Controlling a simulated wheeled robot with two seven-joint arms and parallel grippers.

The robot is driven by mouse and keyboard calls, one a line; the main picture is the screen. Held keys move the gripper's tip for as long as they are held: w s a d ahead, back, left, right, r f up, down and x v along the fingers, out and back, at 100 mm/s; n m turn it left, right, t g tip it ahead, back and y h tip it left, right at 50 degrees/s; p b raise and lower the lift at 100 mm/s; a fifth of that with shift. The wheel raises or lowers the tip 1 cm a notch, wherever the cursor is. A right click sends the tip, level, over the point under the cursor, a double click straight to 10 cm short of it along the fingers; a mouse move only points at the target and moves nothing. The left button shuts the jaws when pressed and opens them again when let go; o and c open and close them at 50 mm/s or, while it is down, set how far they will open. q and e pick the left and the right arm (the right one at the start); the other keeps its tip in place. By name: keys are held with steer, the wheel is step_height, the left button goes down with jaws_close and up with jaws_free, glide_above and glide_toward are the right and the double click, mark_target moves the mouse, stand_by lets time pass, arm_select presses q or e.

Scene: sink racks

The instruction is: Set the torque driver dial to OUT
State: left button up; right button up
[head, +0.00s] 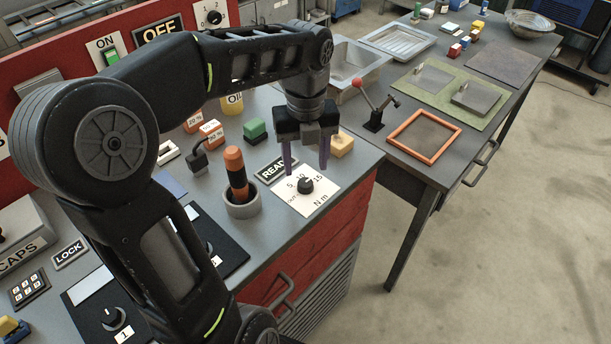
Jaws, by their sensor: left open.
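The torque dial is a small black knob (305,186) on a white plate (317,200) marked 5, 10, 15 and N m, with a small, hard-to-read mark at its left. I cannot tell where the knob points. The torque driver (236,172), orange and black, stands upright in a grey round holder (243,207) left of the plate. My left gripper (306,167) is open and points down, its two purple fingers above the far side of the plate and apart, with nothing between them. My right gripper is not in view.
A READY sign (275,169) lies beside the plate. A yellow block (341,145) and a green block (255,131) stand behind. A red-knobbed lever (372,117) is at the right. My left arm hides part of the left bench. The bench's front edge is close to the plate.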

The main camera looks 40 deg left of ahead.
mark_target(305, 183)
arm_select(q)
steer(key=shift+f, duration=2.8)
jaws_close()
